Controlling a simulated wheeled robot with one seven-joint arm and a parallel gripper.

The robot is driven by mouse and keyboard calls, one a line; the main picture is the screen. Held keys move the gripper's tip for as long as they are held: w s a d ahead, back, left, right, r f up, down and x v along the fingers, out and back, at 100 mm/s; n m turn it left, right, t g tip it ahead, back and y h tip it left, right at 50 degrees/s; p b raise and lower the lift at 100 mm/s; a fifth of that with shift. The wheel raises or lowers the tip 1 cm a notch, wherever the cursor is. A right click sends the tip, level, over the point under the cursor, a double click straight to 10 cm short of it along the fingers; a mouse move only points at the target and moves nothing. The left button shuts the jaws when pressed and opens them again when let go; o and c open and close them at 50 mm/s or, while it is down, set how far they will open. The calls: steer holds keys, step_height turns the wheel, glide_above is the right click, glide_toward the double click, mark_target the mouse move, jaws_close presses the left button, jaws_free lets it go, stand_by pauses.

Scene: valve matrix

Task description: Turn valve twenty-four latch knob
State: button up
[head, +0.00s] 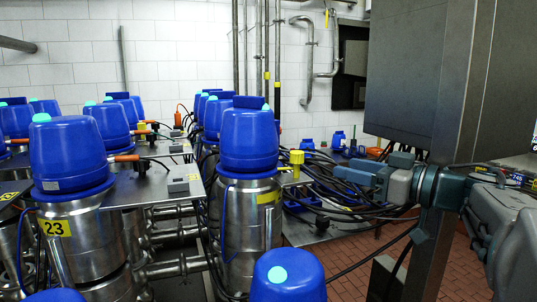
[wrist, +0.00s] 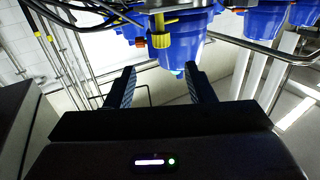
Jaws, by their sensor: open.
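A valve with a blue cap (head: 248,140) and a steel body stands in the middle of the head view. Its yellow label (head: 268,197) is too small to read. A yellow latch knob (head: 296,158) sticks out on its right side, and it also shows in the wrist view (wrist: 160,39) at the top middle, in front of a blue cap (wrist: 185,50). My gripper (head: 327,168) comes from the right, a little to the right of the knob. In the wrist view my gripper (wrist: 160,77) is open and empty, and the knob appears beyond the fingertips, apart from them.
The valve labelled 23 (head: 72,150) stands at the left. Another blue cap (head: 288,275) is in the front. Black cables (head: 350,205) lie behind and below my arm. A grey cabinet on a post (head: 425,70) stands at the right. Brick-coloured floor (head: 350,255) is open below.

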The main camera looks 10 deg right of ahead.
mark_target(303, 158)
steer(key=p+x, duration=0.1)
steer(key=x, duration=1.2)
steer(key=shift+w+a, duration=0.2)
steer(key=shift+a, duration=0.05)
steer(key=c, duration=1)
